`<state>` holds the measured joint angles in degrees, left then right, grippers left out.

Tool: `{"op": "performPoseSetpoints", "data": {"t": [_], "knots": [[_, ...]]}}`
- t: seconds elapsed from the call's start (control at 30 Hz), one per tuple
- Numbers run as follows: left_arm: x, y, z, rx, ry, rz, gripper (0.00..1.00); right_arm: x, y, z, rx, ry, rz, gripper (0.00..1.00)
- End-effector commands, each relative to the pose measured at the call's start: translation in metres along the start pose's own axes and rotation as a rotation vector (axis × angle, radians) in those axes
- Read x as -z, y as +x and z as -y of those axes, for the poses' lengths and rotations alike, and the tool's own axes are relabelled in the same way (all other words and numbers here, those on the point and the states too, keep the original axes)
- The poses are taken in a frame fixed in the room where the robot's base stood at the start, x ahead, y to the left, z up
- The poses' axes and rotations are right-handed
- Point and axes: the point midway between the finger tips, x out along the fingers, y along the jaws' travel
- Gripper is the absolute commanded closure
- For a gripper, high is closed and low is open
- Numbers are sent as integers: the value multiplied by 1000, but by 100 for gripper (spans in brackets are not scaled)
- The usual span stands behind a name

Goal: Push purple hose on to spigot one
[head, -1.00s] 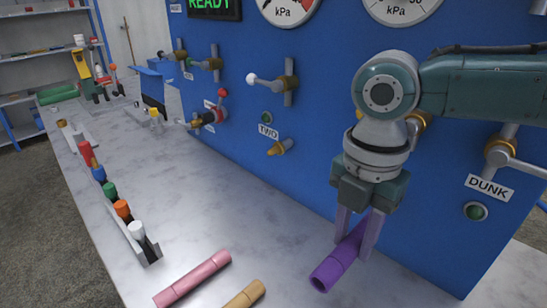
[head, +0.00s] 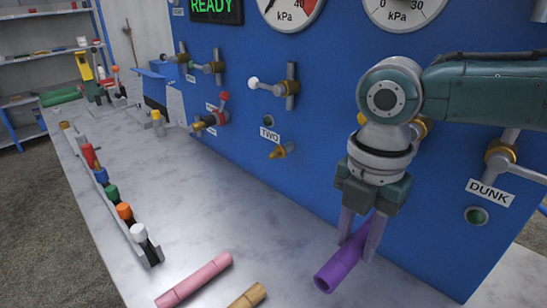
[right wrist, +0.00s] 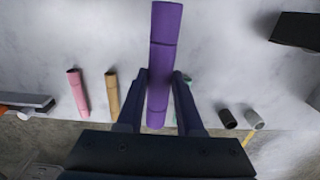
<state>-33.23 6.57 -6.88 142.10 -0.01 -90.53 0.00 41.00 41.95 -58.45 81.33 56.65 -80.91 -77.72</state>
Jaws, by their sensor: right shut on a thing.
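My right gripper (head: 360,236) is shut on the purple hose (head: 343,267), close above the marble bench top in front of the blue panel. The hose slants, with its open end toward the lower left. In the right wrist view the purple hose (right wrist: 165,55) stands between the two fingers (right wrist: 158,100) and reaches well past them. A small brass spigot (head: 281,151) sits under the label TWO on the panel. I can read no label ONE; my right arm covers part of the panel. My left gripper is not in view.
A pink hose (head: 195,280) and a tan hose (head: 247,297) lie on the bench left of the purple hose. A rack of coloured-topped items (head: 115,205) runs along the left edge. Valve handles (head: 275,86) stick out from the panel. The bench middle is clear.

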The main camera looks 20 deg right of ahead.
Motion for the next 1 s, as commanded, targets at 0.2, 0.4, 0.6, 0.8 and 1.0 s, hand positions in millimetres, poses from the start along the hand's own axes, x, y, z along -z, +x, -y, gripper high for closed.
{"op": "performPoseSetpoints", "data": {"t": [0.2,0.4,0.6,0.8,1.0], "knots": [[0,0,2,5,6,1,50,-2,0,0,-1,0,0,100],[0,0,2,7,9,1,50,-2,0,0,-1,0,0,100],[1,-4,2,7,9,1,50,-2,-1,0,0,1,0,100],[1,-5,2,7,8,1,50,-2,0,0,-1,1,1,100],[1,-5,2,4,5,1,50,-2,0,0,0,0,0,100]]}}
